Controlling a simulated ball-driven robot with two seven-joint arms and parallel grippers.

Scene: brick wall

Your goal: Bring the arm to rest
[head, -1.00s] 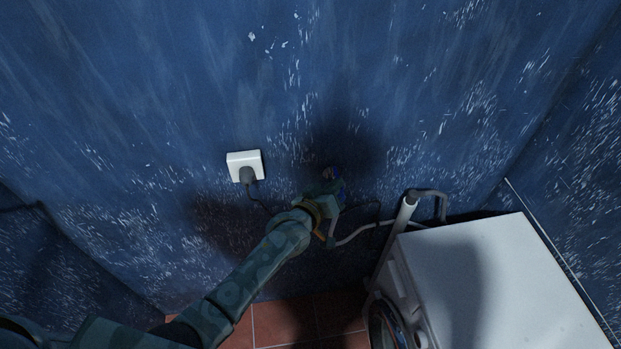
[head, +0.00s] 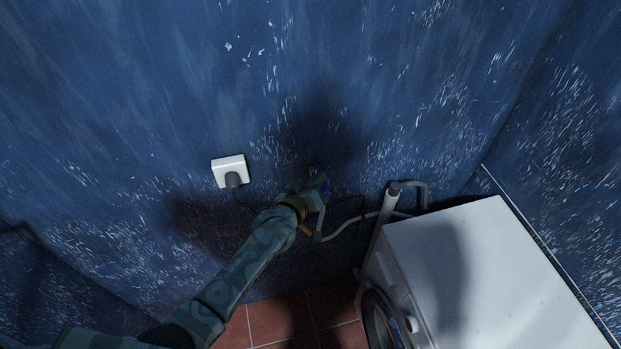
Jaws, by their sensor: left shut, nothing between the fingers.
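My left arm comes in from the lower left, stretched out toward the blue wall. My left gripper (head: 316,176) is at its far end, shut with nothing held, in front of the wall. It is to the right of the white wall socket and up and to the left of the washing machine. A hose behind it comes close in the picture; I cannot tell whether they touch. My right gripper is not in view.
A white wall socket (head: 228,166) holds a dark plug (head: 233,182) with a cable. A white washing machine (head: 505,275) stands at the lower right. A grey pipe (head: 388,208) and a hose (head: 345,229) run beside it. Red floor tiles (head: 283,320) show below.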

